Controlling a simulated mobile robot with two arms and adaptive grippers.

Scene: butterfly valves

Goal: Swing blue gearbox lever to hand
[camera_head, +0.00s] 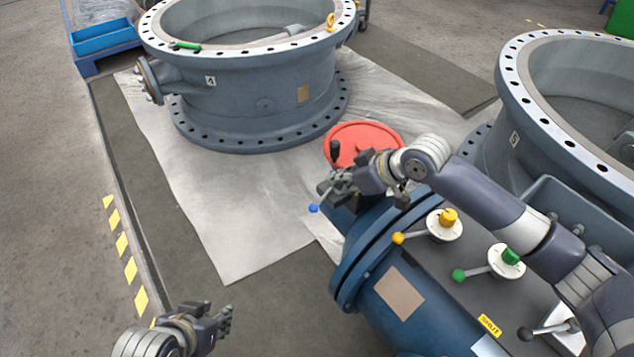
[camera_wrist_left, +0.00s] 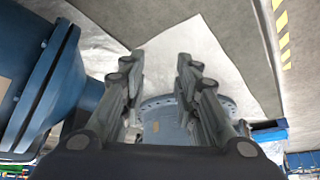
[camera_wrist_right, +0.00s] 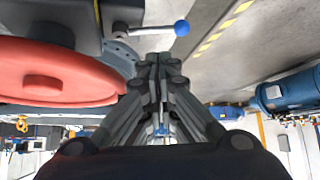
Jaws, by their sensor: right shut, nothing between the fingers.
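The blue gearbox lever is a grey rod with a blue ball knob (camera_head: 313,208), at the left side of the red handwheel (camera_head: 365,143) in the head view. In the right wrist view its blue knob (camera_wrist_right: 181,28) sticks out to the right above the fingertips. My right gripper (camera_head: 335,188) is shut and empty close to the lever rod; in its wrist view the fingers (camera_wrist_right: 158,62) lie together below the rod. I cannot tell whether they touch it. The lever's hub is partly hidden by my gripper. My left gripper (camera_head: 222,322) is open and empty at the lower left, seen open in its wrist view (camera_wrist_left: 162,62).
Large grey valve bodies stand behind (camera_head: 250,100) and at right (camera_head: 570,130). The floor at left is clear.

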